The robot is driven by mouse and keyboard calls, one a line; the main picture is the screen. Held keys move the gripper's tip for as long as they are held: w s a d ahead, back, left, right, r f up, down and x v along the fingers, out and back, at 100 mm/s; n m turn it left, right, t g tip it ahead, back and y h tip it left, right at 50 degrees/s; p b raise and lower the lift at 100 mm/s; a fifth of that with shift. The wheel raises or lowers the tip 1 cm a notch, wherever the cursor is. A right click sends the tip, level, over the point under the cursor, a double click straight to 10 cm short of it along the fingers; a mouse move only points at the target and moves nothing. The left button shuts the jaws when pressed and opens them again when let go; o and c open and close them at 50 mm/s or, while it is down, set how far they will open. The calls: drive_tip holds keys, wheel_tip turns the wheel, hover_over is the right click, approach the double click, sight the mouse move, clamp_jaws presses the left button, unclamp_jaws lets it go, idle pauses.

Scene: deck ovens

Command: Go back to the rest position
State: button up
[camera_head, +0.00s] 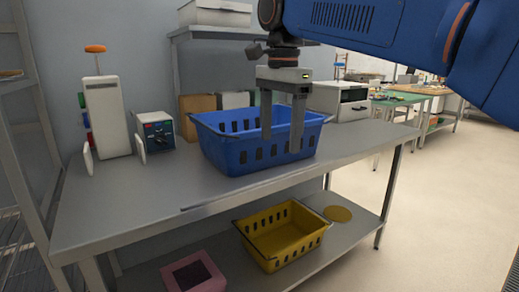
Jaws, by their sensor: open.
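My gripper (283,122) hangs from my blue arm in the upper middle of the head view. Its two grey fingers point down and stand apart with a gap between them. They overlap the blue basket (225,150) on the grey table (120,205). The view does not make clear whether the fingertips are inside the basket or in front of it. I see nothing between the fingers. The inside of the basket is mostly hidden.
A white upright device (106,115) and a small blue-faced box (157,134) stand left of the basket. On the lower shelf are a yellow basket (268,250), a pink box (208,268) and a yellow disc (338,214). Open floor (440,210) lies right.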

drive_tip(key=s+d+f+n+t, duration=0.1)
drive_tip(key=s+d+f+n, duration=0.2)
drive_tip(key=s+d+f, duration=0.3)
drive_tip(key=s+d+f+n+t, duration=0.2)
drive_tip(key=s+d+f+n, duration=0.2)
drive_tip(key=s+d+f, duration=0.3)
drive_tip(key=s+d+f+n+t, duration=0.1)
drive_tip(key=s+d+f+n, duration=0.2)
drive_tip(key=s+d+f, duration=0.4)
drive_tip(key=d+f, duration=0.4)
drive_tip(key=f, duration=0.6)
drive_tip(key=shift+d+f+n, duration=0.2)
drive_tip(key=shift+f+n, duration=0.05)
drive_tip(key=shift+n, duration=0.05)
